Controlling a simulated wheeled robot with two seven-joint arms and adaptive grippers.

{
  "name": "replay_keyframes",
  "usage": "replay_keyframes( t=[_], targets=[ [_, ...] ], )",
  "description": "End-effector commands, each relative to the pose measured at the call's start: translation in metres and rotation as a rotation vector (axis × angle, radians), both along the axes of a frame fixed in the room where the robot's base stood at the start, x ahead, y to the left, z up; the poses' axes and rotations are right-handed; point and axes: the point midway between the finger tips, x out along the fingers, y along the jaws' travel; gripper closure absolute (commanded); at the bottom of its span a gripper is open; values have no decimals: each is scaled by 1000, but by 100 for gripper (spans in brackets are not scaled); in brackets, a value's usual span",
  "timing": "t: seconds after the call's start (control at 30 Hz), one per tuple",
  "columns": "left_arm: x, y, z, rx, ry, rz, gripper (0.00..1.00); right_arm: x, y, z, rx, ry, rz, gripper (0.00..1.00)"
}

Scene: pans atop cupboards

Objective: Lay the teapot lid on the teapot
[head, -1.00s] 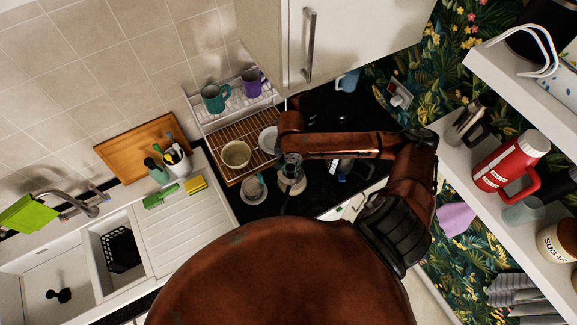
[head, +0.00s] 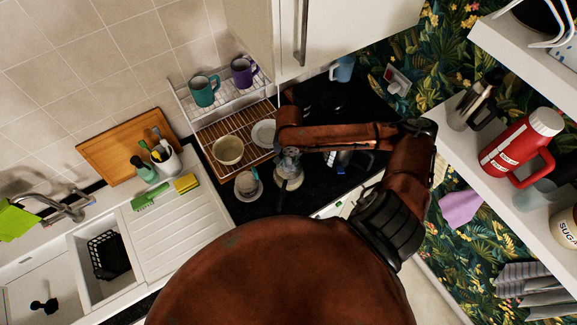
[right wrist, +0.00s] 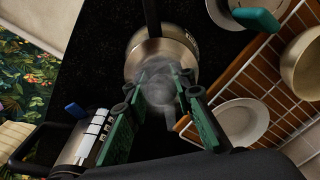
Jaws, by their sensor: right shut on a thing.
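A round metal pot with a black handle, apparently the teapot (right wrist: 172,53), stands on the dark counter. It also shows in the head view (head: 290,183), just below my right gripper (head: 288,158). In the right wrist view, the green fingers of my right gripper (right wrist: 159,90) are shut on a smoky, see-through round piece, apparently the teapot lid (right wrist: 157,82). The lid overlaps the near side of the pot in that view. I cannot tell whether they touch. My left gripper is not in view.
A wooden dish rack (head: 213,133) with a bowl (head: 228,150) and a plate (head: 264,133) stands left of the pot. A metal appliance (right wrist: 72,150) stands on the other side. A wall cupboard (head: 345,35) hangs above.

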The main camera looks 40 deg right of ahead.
Motion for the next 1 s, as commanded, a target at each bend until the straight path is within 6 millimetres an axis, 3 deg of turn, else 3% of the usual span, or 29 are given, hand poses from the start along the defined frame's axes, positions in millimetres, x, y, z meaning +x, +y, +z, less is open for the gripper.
replay_keyframes(
  t=[0.33,0.37,0.6,1.0],
  targets=[
    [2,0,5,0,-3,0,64,1,0,-1,0,-1,-1,100],
    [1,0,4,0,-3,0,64,1,0,-1,-1,-2,0,76],
    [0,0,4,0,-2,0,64,1,0,-2,0,-1,0,60],
    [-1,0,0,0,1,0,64,1,0,7,0,-3,1,60]
  ],
)
